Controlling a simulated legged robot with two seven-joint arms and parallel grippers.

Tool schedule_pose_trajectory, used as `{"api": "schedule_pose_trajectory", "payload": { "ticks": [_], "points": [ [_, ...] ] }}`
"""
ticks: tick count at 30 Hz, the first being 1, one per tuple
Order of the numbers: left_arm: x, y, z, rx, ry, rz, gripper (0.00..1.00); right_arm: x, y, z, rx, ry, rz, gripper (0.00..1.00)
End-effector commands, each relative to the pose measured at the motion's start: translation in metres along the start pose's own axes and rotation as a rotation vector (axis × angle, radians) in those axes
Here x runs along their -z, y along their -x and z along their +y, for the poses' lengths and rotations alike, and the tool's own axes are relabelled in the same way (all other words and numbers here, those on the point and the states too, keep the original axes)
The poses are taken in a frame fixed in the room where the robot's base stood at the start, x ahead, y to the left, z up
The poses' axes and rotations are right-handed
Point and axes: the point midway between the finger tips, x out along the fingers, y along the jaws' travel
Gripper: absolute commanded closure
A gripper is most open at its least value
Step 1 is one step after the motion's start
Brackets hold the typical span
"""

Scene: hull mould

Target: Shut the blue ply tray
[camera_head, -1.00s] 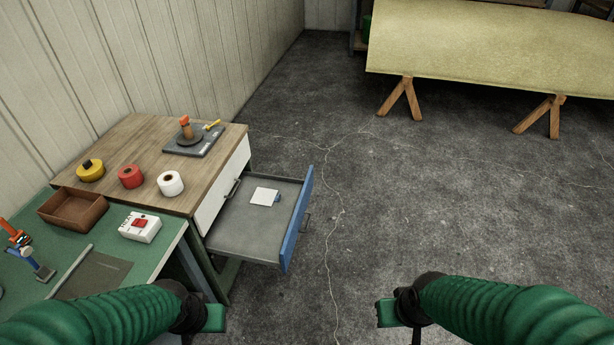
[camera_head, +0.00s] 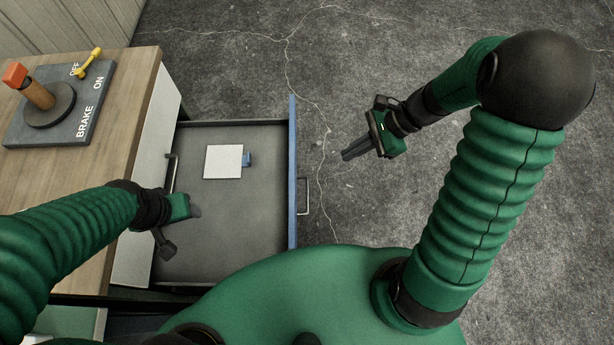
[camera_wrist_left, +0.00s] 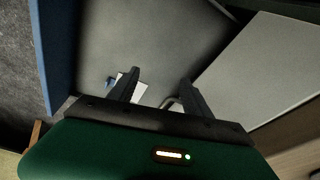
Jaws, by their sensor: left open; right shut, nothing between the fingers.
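The blue ply tray is a pulled-out grey drawer (camera_head: 225,240) with a blue front (camera_head: 293,160) and a metal bar handle (camera_head: 304,197). It stands open from the cabinet. Its blue front also shows at the left of the left wrist view (camera_wrist_left: 58,50). My right gripper (camera_head: 346,156) is shut and empty over the floor, to the right of the blue front and apart from it. My left gripper (camera_head: 182,232) is open over the tray near the cabinet face; its two fingers (camera_wrist_left: 160,85) are spread in the left wrist view. The tray's near edge is partly hidden by my body.
A white square with a blue tab (camera_head: 224,161) lies in the tray. The white cabinet front (camera_head: 157,130) has its own handle (camera_head: 172,172). A brake lever plate (camera_head: 62,125) sits on the wooden top. Floor right of the tray is clear.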

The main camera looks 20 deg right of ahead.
Motion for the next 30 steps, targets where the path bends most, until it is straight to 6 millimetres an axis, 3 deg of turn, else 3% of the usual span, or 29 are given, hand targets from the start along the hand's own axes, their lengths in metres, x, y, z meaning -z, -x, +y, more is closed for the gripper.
{"api": "schedule_pose_trajectory", "payload": {
  "ticks": [1,2,8,12,22,30],
  "points": [
    [-0.006,-0.026,0.0,0.0,0.001,0.0,0.43,0.018,-0.017,-0.006,0.027,-0.062,-0.036,1.0],
    [-0.007,-0.03,0.0,0.0,0.001,0.0,0.43,0.021,-0.018,-0.009,0.04,-0.095,-0.058,1.0],
    [-0.008,-0.036,0.0,0.0,0.001,0.001,0.43,0.025,-0.021,-0.021,0.073,-0.176,-0.115,1.0],
    [-0.01,-0.044,0.0,0.0,0.0,0.001,0.43,0.024,-0.044,-0.023,0.069,-0.174,-0.114,1.0],
    [-0.017,-0.072,0.0,0.0,0.001,0.001,0.43,0.016,-0.118,-0.028,0.067,-0.171,-0.11,1.0],
    [-0.018,-0.079,0.0,0.0,0.001,0.001,0.43,-0.013,-0.138,-0.035,0.07,-0.169,-0.111,1.0]
  ]
}}
